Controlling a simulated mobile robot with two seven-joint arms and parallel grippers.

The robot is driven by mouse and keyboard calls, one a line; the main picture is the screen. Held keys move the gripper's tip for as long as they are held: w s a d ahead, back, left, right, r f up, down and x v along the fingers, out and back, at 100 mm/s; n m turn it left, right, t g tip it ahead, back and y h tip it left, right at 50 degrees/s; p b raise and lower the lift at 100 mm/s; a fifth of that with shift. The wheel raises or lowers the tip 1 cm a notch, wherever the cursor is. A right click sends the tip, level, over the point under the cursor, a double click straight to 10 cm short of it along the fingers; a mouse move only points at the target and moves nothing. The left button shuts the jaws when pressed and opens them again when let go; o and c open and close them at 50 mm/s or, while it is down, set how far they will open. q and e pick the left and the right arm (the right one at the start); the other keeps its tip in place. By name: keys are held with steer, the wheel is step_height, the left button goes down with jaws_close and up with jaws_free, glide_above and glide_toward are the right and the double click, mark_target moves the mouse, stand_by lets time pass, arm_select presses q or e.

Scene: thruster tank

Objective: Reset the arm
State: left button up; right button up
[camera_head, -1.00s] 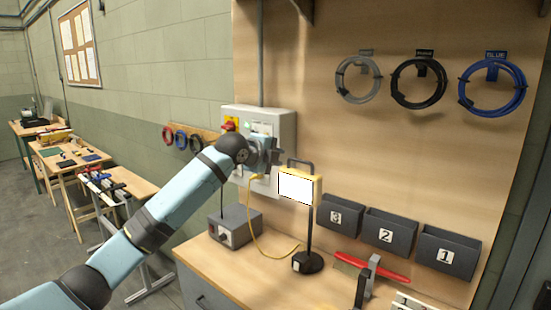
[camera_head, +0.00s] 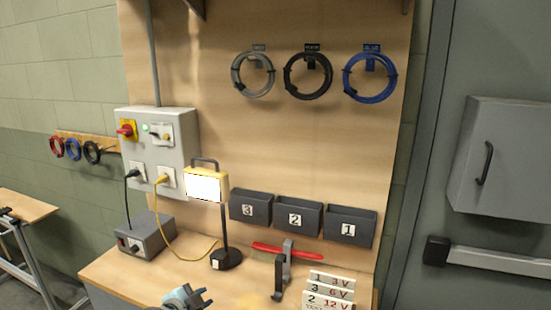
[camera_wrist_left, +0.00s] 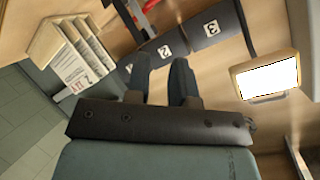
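My left gripper (camera_head: 203,297) shows at the bottom edge of the head view, low over the front of the workbench. In the left wrist view its two dark fingers (camera_wrist_left: 160,66) stand apart with nothing between them. Most of my left arm is out of the head view. My right gripper is not in view.
A lit yellow lamp (camera_head: 207,186) stands on the bench (camera_head: 120,268), beside a grey box (camera_head: 146,240). Numbered bins (camera_head: 298,217) hang behind a red-handled tool (camera_head: 281,250). Labelled cards (camera_head: 330,290) stand at the right. Cable coils hang above.

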arm_select(q)
steer(key=s+f+n, duration=0.3)
steer(key=s+f, duration=0.2)
steer(key=s, duration=0.5)
steer(key=s+f+n+y+p, duration=0.1)
steer(key=s+f+n, duration=0.3)
steer(key=s, duration=0.7)
steer(key=s+f+n+y, duration=0.1)
steer(key=s+f+n, duration=0.2)
steer(key=s+f, duration=0.3)
steer(key=s+a, duration=0.1)
steer(key=s, duration=0.4)
steer(key=shift+s+f+n+g, duration=0.2)
steer(key=shift+f+n+g, duration=0.1)
steer(key=shift+f+g, duration=0.1)
